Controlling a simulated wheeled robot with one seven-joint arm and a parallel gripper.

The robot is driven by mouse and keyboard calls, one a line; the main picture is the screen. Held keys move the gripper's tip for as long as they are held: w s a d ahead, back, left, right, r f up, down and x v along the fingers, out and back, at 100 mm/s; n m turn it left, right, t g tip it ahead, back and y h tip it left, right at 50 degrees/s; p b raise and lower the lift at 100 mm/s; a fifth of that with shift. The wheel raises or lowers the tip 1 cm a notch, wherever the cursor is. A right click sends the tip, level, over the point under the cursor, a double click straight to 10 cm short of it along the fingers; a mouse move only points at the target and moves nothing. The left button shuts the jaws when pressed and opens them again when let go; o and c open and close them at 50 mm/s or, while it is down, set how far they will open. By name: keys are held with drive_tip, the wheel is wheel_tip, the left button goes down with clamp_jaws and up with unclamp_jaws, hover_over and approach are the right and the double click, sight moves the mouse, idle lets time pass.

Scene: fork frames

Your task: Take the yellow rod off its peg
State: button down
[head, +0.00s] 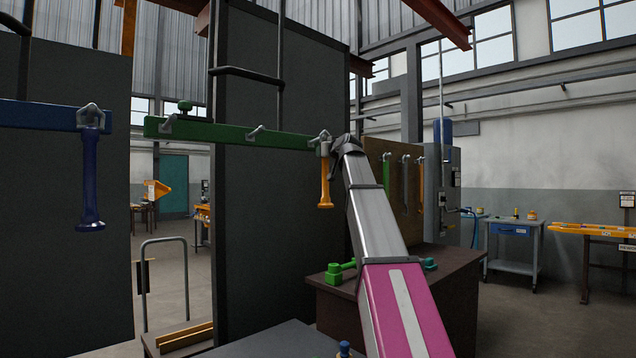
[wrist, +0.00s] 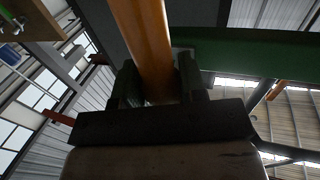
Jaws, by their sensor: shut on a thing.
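The yellow rod (head: 325,183) hangs upright at the right end of the green rail (head: 222,133), at the peg (head: 322,138) there. My gripper (head: 330,147) is at the rod's upper part, coming from the right. In the wrist view the rod (wrist: 143,42) runs between the two fingers of my gripper (wrist: 160,88), which are shut on it. The green rail also shows behind it in the wrist view (wrist: 235,52). Whether the rod's top is still around the peg is hidden by my gripper.
A blue rod (head: 90,182) hangs from a blue rail (head: 40,115) at the left. The green rail's other pegs (head: 256,131) hold nothing. A dark table (head: 440,275) with a green dumbbell-shaped piece (head: 340,271) stands below right. A dark panel (head: 265,220) stands behind the rail.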

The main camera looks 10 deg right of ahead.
drive_tip(key=shift+s+d, duration=0.5)
drive_tip(key=shift+s, duration=0.25)
drive_tip(key=shift+s+d, duration=0.55)
drive_tip(key=shift+s, duration=0.25)
drive_tip(key=shift+s+d, duration=0.5)
drive_tip(key=shift+s, duration=0.25)
